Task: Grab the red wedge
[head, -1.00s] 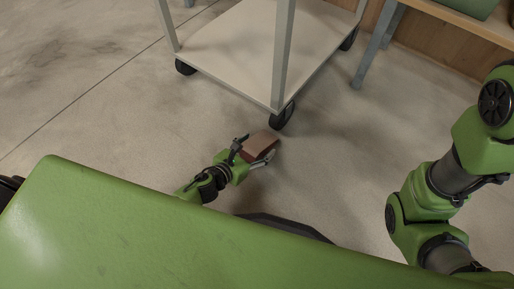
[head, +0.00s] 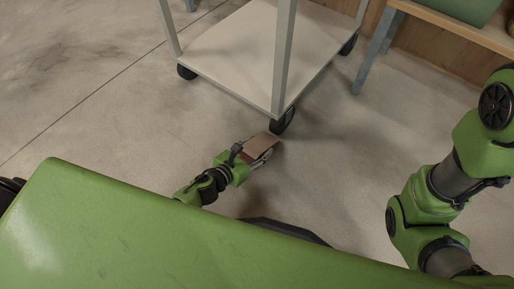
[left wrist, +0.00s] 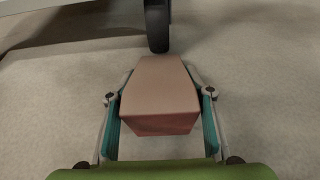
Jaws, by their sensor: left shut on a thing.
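The red wedge (head: 262,146) is a small brownish-red block low by the floor, close to the near caster of a cart in the head view. In the left wrist view the wedge (left wrist: 158,92) fills the space between the fingers, with its paler top face up and a redder face towards me. My left gripper (head: 252,150) is shut on the wedge, one finger along each side; it also shows in the left wrist view (left wrist: 160,112). I cannot tell if the wedge touches the floor. My right arm shows at the right, but its gripper is out of view.
A white cart (head: 235,50) with grey posts stands just beyond the wedge. Its near black caster (head: 283,120) is very close to the wedge, also in the left wrist view (left wrist: 157,25). A bench (head: 455,25) stands at the upper right. Concrete floor (head: 110,110) is clear at left.

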